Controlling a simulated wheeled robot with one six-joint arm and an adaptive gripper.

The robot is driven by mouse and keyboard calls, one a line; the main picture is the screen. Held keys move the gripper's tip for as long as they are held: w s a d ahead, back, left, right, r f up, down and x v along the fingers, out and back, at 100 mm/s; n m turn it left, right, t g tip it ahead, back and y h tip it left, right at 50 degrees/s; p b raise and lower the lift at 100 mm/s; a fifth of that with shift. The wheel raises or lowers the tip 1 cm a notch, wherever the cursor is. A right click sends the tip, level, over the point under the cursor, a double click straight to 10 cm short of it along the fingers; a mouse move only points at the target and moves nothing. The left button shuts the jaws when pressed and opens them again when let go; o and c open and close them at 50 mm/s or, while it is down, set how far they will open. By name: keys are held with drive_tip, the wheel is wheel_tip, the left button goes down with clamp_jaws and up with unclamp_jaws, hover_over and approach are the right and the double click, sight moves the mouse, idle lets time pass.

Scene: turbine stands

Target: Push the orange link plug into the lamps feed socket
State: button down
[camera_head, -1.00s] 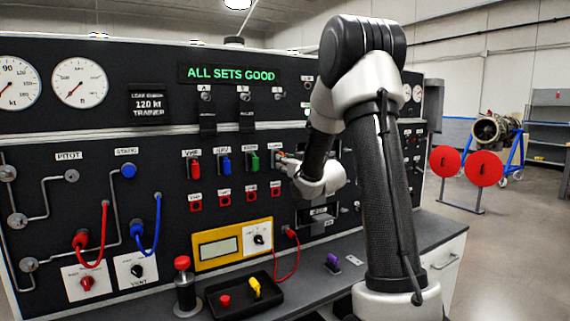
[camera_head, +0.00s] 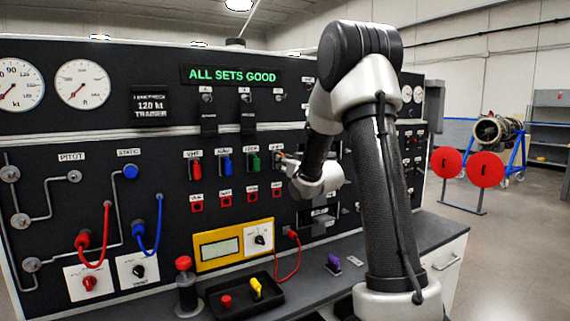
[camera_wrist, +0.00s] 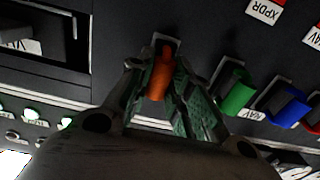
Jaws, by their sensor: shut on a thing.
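The orange link plug (camera_wrist: 160,78) is held between the fingertips of my gripper (camera_wrist: 162,95) in the wrist view. Its far end is at a dark socket opening (camera_wrist: 165,44) in the black panel; how deep it sits in there I cannot tell. The socket's label is hidden or not readable, so I cannot confirm it is the lamps feed. In the head view my gripper (camera_head: 285,164) is against the panel, right of the green plug (camera_head: 254,162), and the orange plug shows only as a small speck at its tip.
Green (camera_wrist: 236,93), blue (camera_wrist: 287,108) and red (camera_head: 196,170) plugs sit in the row beside my gripper. A yellow meter (camera_head: 220,248), a black tray (camera_head: 240,305) and a purple plug (camera_head: 333,262) are on the bench below. The sign reads "ALL SETS GOOD".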

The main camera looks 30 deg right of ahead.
drive_tip(key=shift+w+r, duration=0.25)
drive_tip(key=shift+w, duration=0.05)
drive_tip(key=c, duration=1.8)
unclamp_jaws()
drive_tip(key=o, duration=0.4)
drive_tip(key=shift+w+f, duration=0.2)
drive_tip(key=shift+w, duration=0.05)
drive_tip(key=shift+c, duration=0.2)
drive_tip(key=o, duration=0.4)
drive_tip(key=shift+s, duration=0.1)
drive_tip(key=shift+c, duration=0.2)
drive_tip(key=shift+s, duration=0.15)
drive_tip(key=s, duration=0.7)
drive_tip(key=shift+d, duration=0.15)
drive_tip(key=shift+w, duration=0.1)
